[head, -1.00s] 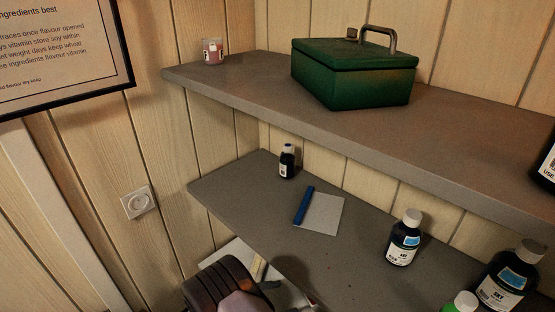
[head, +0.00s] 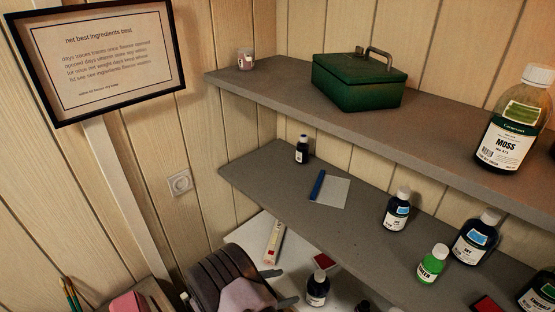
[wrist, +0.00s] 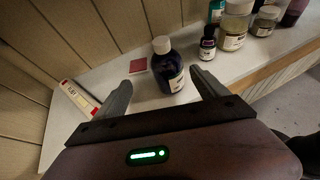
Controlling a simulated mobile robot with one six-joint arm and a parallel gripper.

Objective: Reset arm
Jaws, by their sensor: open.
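My gripper (head: 284,286) shows at the bottom of the head view, over the low white surface. In the wrist view its two grey fingers (wrist: 163,92) stand wide apart with nothing held between them. A dark bottle with a white cap (wrist: 170,72) stands upright just beyond the fingers, seen through the gap. It also shows in the head view (head: 318,287), to the right of the fingers. I cannot tell the exact distance between fingers and bottle.
A white-and-red box (wrist: 80,98) and a red card (wrist: 138,66) lie on the white surface (wrist: 120,75). Several bottles stand at its right. Above it are a middle shelf (head: 260,170) with bottles and an upper shelf (head: 290,85) with a green metal box (head: 357,82).

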